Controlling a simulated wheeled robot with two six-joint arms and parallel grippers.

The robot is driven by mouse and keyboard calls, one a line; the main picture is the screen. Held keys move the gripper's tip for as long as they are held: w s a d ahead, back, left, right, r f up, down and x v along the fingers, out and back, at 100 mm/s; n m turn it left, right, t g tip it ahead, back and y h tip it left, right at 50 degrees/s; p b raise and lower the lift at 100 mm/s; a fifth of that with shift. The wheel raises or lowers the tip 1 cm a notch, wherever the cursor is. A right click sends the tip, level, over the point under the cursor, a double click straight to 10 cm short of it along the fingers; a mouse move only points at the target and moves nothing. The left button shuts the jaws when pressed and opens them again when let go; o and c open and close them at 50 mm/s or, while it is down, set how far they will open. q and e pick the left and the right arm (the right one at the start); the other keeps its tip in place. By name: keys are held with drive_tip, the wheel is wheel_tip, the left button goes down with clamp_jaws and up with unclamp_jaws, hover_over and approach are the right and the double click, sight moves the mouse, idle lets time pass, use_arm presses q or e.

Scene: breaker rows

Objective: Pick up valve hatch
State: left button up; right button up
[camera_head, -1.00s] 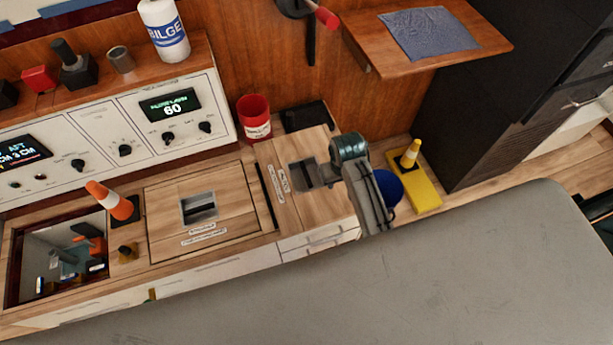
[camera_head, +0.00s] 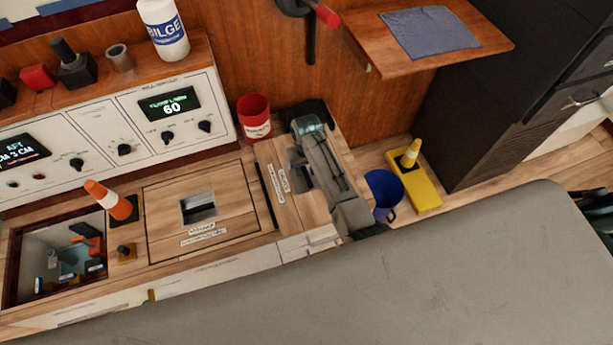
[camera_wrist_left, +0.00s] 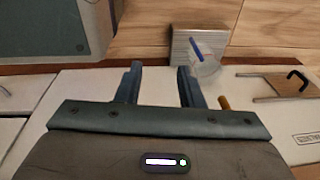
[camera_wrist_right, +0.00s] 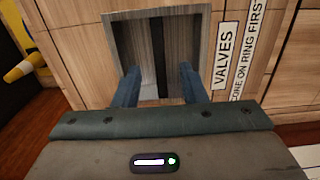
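The valve hatch (camera_head: 281,218) is a light wood panel with a recessed handle, partly hidden under my right arm in the head view. In the right wrist view the hatch (camera_wrist_right: 83,50) shows a grey metal recess (camera_wrist_right: 112,40) with a dark bar down its middle, and a label reading VALVES. My right gripper (camera_wrist_right: 158,78) is open, its two fingers over the recess, one on each side of the bar. I cannot tell how deep they reach. My left gripper (camera_wrist_left: 158,75) is open and empty in the left wrist view, above a white panel.
A second closed hatch (camera_head: 230,205) lies to the left, then an open compartment (camera_head: 28,240) with items inside. A red cup (camera_head: 254,118) stands behind the valve hatch. A blue bucket (camera_head: 383,187) and yellow stand (camera_head: 425,190) are to the right.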

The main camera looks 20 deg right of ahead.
sight(306, 173)
wheel_tip(306, 173, down, 4)
drive_tip(key=shift+r, duration=0.2)
drive_tip(key=shift+f, duration=0.1)
clamp_jaws()
use_arm(q)
drive_tip(key=shift+w+r, duration=0.55)
drive_tip(key=shift+r, duration=0.05)
drive_tip(key=shift+d, duration=0.15)
idle(0.4)
use_arm(e)
drive_tip(key=shift+w, duration=0.15)
